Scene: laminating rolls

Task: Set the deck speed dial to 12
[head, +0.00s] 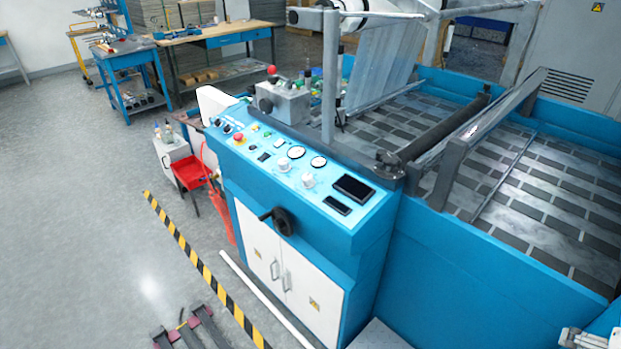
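The blue control console (330,232) stands in the middle of the head view, with its sloped panel facing up. On the panel are two pale round knobs, a left one (282,164) and a right one (308,180). Two round white-faced gauges, one at the left (297,152) and one at the right (318,162), sit behind them. The labels and scale marks are too small to read, so I cannot tell which dial is the deck speed dial or its setting. No part of my gripper can be made out.
A dark display (353,188) and a red button (239,137) are on the panel. A black handwheel (280,221) sticks out below it. The roller deck (480,165) lies behind. A pale device (585,339), cut off at the lower right, is unclear. Open floor (90,250) is left.

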